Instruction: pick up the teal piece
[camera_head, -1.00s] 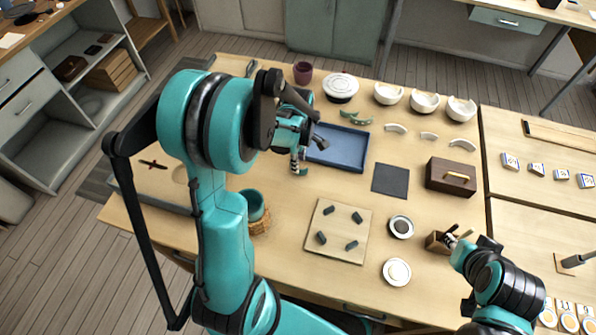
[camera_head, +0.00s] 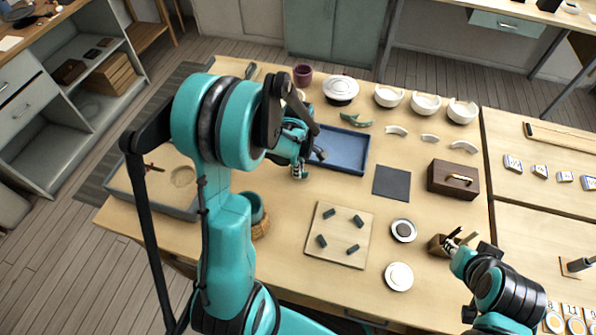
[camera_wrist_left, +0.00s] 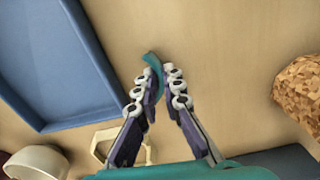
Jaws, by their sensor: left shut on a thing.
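A curved teal piece (camera_wrist_left: 154,72) sits between the fingertips of my left gripper (camera_wrist_left: 163,84) in the left wrist view, and the gripper is shut on it. In the head view my left gripper (camera_head: 299,171) is low by the left edge of the blue tray (camera_head: 343,150); the held piece is hard to make out there. Other teal curved pottery (camera_head: 356,120) lies behind the tray. My right gripper (camera_head: 452,246) is at a small wooden box (camera_head: 437,246) on the right; its finger state is too small to tell.
A board with several dark pegs (camera_head: 338,235), a dark mat (camera_head: 392,183) and a brown box (camera_head: 453,179) stand around the middle. White bowls (camera_head: 426,104) line the back. A teal cup (camera_head: 257,207) in a cork-coloured ring is near my left arm.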

